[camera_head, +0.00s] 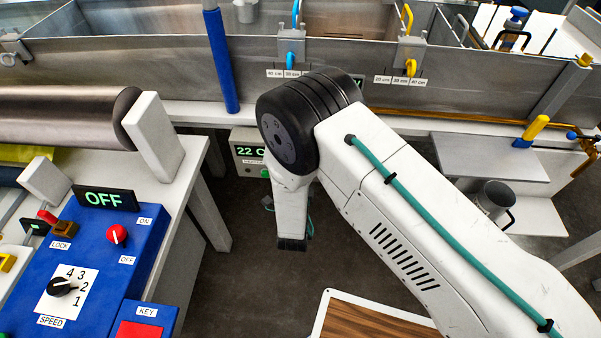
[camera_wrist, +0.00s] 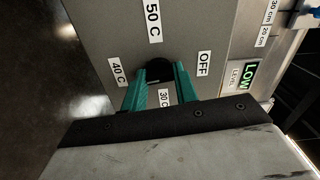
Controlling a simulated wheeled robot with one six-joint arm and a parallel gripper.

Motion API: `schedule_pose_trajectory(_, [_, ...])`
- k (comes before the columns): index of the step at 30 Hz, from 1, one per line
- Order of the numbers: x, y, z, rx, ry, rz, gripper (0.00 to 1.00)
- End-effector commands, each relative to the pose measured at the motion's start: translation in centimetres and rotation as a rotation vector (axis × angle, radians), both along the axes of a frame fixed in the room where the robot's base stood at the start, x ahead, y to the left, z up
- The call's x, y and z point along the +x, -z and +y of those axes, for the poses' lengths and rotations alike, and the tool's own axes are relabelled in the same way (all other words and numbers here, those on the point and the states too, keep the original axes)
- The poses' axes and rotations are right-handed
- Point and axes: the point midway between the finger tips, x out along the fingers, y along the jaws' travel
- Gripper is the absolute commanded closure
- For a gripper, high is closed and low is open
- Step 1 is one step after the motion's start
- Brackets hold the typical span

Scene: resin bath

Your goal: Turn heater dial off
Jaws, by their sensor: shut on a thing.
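In the wrist view the black heater dial (camera_wrist: 159,69) sits on a grey panel (camera_wrist: 195,28). Labels 50 C (camera_wrist: 153,20), 40 C (camera_wrist: 117,71), 30 C (camera_wrist: 163,97) and OFF (camera_wrist: 204,63) ring it. My gripper (camera_wrist: 160,76) has its two green fingers shut on the dial, one on each side. Which label the dial points to cannot be told. In the head view my arm partly covers the heater box (camera_head: 243,171), whose display (camera_head: 248,151) begins with 22. The dial and my fingertips are hidden there.
A green LOW level display (camera_wrist: 250,75) is beside the dial panel. In the head view, a metal tank (camera_head: 150,62) runs along the back. A blue control console (camera_head: 100,262) with an OFF display stands at left. A wood-topped surface (camera_head: 370,318) is at the front. Dark floor is open between.

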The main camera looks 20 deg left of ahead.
Motion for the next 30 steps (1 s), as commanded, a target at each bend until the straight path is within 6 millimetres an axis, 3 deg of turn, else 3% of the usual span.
schedule_pose_trajectory(30, [-0.02, 0.07, -0.06, -0.906, 0.001, -0.216, 0.94])
